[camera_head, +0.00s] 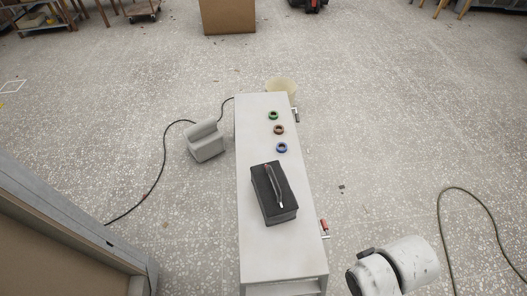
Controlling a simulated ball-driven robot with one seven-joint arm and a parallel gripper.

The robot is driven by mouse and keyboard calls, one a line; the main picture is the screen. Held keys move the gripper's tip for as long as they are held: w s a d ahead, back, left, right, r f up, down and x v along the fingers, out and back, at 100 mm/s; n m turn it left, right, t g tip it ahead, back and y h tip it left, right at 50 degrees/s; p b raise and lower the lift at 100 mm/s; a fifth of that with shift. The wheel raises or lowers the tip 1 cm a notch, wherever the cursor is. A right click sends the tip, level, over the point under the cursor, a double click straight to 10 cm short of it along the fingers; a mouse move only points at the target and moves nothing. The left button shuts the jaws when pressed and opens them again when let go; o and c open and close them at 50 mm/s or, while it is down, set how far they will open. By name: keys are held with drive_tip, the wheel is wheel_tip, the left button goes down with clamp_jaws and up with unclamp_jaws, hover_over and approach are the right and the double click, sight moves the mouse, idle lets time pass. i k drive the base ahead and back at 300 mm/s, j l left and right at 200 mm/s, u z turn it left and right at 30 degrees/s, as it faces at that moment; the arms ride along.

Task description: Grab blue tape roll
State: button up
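A blue tape roll (282,148) lies flat on the top of a long, narrow white bench (262,235). A brown tape roll (278,130) lies just beyond it, and a green tape roll (272,115) beyond that. The three rolls stand apart in a rough line. Part of my arm shows at the lower right, beside the bench's near end and well short of the rolls. My gripper is not in the picture.
A dark toolbox (272,194) with a handle stands on the bench, nearer than the blue roll. Clamps (324,226) stick out at the bench's right edge. A grey chair-like object (204,141) and a cable are at left. A pale bucket (282,86) is behind the bench.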

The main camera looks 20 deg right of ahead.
sight(280, 144)
drive_tip(key=z, duration=0.25)
drive_tip(key=l, duration=0.5)
drive_tip(key=i+l+u, duration=0.2)
drive_tip(key=l, duration=0.65)
drive_tip(key=l+u, duration=0.25)
drive_tip(key=l, duration=0.6)
drive_tip(key=i+l+u, duration=0.15)
drive_tip(key=i+l, duration=0.25)
drive_tip(key=i+l+u, duration=0.2)
drive_tip(key=i+l, duration=0.2)
drive_tip(key=i+l+u, duration=0.15)
drive_tip(key=i+l, duration=0.2)
drive_tip(key=l, duration=0.2)
drive_tip(key=i+l, duration=0.15)
drive_tip(key=i+l+u, duration=0.1)
drive_tip(key=i, duration=0.3)
